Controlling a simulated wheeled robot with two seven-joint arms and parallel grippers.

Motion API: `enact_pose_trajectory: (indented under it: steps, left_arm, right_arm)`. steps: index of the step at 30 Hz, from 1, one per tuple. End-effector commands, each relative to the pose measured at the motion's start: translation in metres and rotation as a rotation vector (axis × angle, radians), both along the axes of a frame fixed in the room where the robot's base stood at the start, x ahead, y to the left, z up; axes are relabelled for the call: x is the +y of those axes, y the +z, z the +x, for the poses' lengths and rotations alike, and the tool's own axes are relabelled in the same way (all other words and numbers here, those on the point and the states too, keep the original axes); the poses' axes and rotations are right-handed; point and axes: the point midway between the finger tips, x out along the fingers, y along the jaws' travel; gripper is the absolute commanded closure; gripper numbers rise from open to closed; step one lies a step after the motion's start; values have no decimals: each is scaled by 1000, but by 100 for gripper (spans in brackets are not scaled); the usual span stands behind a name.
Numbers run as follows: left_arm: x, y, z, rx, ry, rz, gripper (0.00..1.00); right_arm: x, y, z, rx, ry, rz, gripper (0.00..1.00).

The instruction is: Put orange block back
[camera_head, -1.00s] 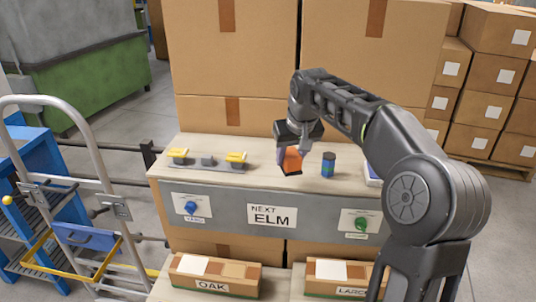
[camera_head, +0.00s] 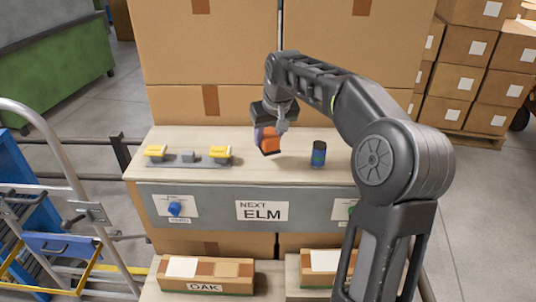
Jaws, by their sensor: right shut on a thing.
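The orange block (camera_head: 270,144) is in the jaws of my right gripper (camera_head: 268,132), above the wooden bench top (camera_head: 300,172) near its middle. A dark patch shows at the block's lower edge. I cannot tell whether the block touches the bench top. My right gripper points down and is shut on the block. My left gripper is not in view.
A dark blue can (camera_head: 319,155) stands just right of the block. A grey fixture with yellow pieces (camera_head: 188,157) lies at the left of the bench top. Large cardboard boxes (camera_head: 210,50) stand behind. A sign reading NEXT ELM (camera_head: 262,211) is on the front panel.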

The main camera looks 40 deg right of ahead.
Motion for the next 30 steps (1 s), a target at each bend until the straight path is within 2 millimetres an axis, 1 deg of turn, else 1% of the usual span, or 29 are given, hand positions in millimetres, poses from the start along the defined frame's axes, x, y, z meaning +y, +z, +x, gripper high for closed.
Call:
enact_pose_trajectory:
  steps: [1,4,14,22,30]
  left_arm:
    - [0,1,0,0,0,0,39]
    - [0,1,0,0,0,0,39]
    - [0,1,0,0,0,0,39]
    - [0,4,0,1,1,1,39]
    - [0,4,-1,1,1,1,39]
  right_arm:
    - [0,-7,-1,2,-1,1,100]
    - [0,-16,0,-1,0,0,100]
    - [0,-19,0,-1,1,-1,100]
    - [0,-52,0,1,1,1,100]
    - [0,-55,0,-2,1,0,100]
